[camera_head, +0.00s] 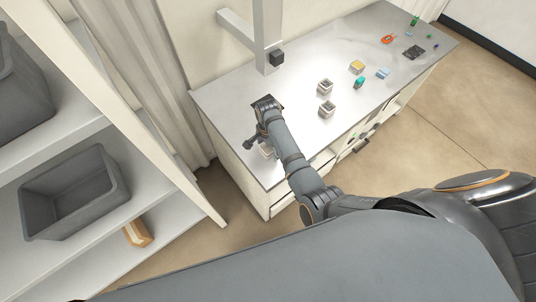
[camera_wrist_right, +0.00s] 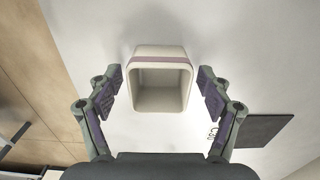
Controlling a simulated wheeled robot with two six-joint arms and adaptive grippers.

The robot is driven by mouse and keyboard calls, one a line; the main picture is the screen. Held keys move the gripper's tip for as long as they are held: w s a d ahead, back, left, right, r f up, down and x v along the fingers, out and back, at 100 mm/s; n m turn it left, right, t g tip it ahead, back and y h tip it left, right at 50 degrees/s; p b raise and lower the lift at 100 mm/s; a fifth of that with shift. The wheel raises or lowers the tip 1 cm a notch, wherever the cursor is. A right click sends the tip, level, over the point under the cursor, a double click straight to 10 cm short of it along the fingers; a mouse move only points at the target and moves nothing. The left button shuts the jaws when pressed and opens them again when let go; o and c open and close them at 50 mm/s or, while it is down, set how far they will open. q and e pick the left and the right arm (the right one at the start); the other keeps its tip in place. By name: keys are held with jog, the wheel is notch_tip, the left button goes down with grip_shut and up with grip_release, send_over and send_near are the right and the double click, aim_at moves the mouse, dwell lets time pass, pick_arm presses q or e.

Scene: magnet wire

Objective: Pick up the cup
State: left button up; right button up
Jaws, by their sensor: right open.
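A white square cup (camera_wrist_right: 160,56) with a purple band stands on the table in the right wrist view, its open mouth facing the camera. In the head view only a small pale part of the cup (camera_head: 267,151) shows beside my right arm. My right gripper (camera_head: 257,146) is low over the table's near left end. In the wrist view its open fingers (camera_wrist_right: 160,88) are on either side of the cup, with a gap on each side and nothing held. My left gripper is not in view.
Two similar square containers (camera_head: 325,86) (camera_head: 326,109) stand mid-table. A yellow block (camera_head: 357,67), a teal object (camera_head: 359,83) and several small items lie farther right. A grey post (camera_head: 265,40) rises behind. Shelves with grey bins (camera_head: 72,190) stand at left.

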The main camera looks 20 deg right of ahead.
jog(key=shift+r, duration=0.15)
jog(key=c, duration=1)
jog(key=shift+c, duration=0.2)
jog(key=shift+r, duration=0.6)
jog(key=s+d+r, duration=0.9)
jog(key=d+r, duration=0.1)
jog(key=r, duration=0.2)
jog(key=shift+s+d, duration=0.15)
jog(key=shift+s, duration=0.2)
jog(key=shift+f, duration=0.1)
